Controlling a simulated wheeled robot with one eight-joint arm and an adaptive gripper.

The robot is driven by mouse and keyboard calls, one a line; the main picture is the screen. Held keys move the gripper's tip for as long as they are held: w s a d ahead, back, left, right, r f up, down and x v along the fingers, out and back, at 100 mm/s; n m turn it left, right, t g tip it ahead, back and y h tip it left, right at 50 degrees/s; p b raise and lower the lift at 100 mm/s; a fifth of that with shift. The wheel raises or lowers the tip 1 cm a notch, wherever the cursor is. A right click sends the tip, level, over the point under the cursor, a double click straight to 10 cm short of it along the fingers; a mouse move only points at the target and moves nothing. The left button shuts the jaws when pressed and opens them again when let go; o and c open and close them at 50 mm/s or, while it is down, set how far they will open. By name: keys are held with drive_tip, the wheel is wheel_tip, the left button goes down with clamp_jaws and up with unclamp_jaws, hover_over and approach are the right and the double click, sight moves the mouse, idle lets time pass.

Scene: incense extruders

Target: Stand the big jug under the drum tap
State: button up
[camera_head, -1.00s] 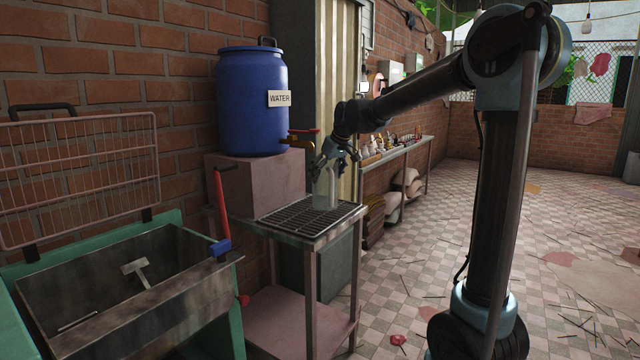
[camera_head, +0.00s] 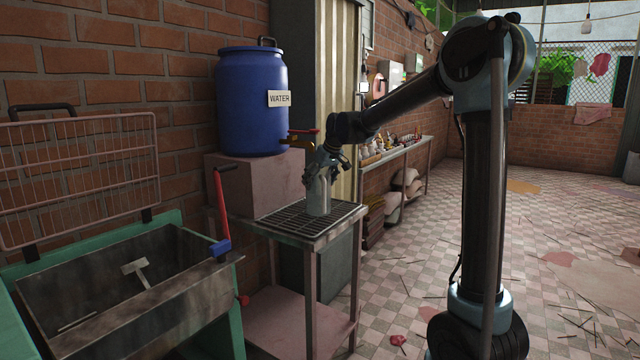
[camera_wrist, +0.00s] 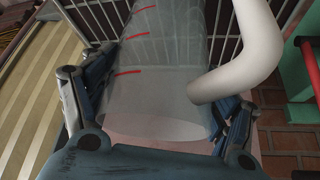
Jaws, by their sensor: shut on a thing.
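The big jug (camera_head: 318,196) is clear with a pale handle and stands upright, at or just above the metal grate (camera_head: 283,219) in front of the drum. In the wrist view the jug (camera_wrist: 150,85) shows red marks and a thick white handle (camera_wrist: 240,60). My gripper (camera_head: 322,165) is shut on the jug near its top, with one finger on each side. The blue drum (camera_head: 250,110), labelled WATER, stands on a block (camera_head: 250,183). Its drum tap (camera_head: 302,137) has a red lever and sits above the jug. I cannot tell whether the jug's base touches the grate.
A steel sink (camera_head: 130,290) in a green frame is at the lower left, with a red-handled lever (camera_head: 222,205) beside the stand. A long shelf (camera_head: 400,150) with small items runs along the wall behind. The tiled floor to the right is mostly open.

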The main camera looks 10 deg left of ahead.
drive_tip(key=o, duration=1.4)
drive_tip(key=shift+f, duration=0.1)
drive_tip(key=shift+o, duration=0.2)
drive_tip(key=v, duration=1.2)
drive_tip(key=s+d+f+m+h, duration=0.15)
drive_tip(key=s+d+f, duration=0.35)
drive_tip(key=s+d, duration=0.5)
drive_tip(key=s+d+f+m+h, duration=0.1)
drive_tip(key=s+d+f+m, duration=0.35)
drive_tip(key=d, duration=0.95)
drive_tip(key=s+d+f+m+g+h, duration=0.1)
drive_tip(key=s+d+f, duration=0.5)
drive_tip(key=s+f, duration=0.3)
drive_tip(key=s+d+f+m+h, duration=0.1)
drive_tip(key=s+d+f+m, duration=0.1)
drive_tip(key=s+d+f, duration=0.4)
drive_tip(key=s+f, duration=0.4)
drive_tip(key=s, duration=0.2)
drive_tip(key=shift+s+d+g, duration=0.2)
drive_tip(key=shift+s+g, duration=0.15)
drive_tip(key=shift+g, duration=0.05)
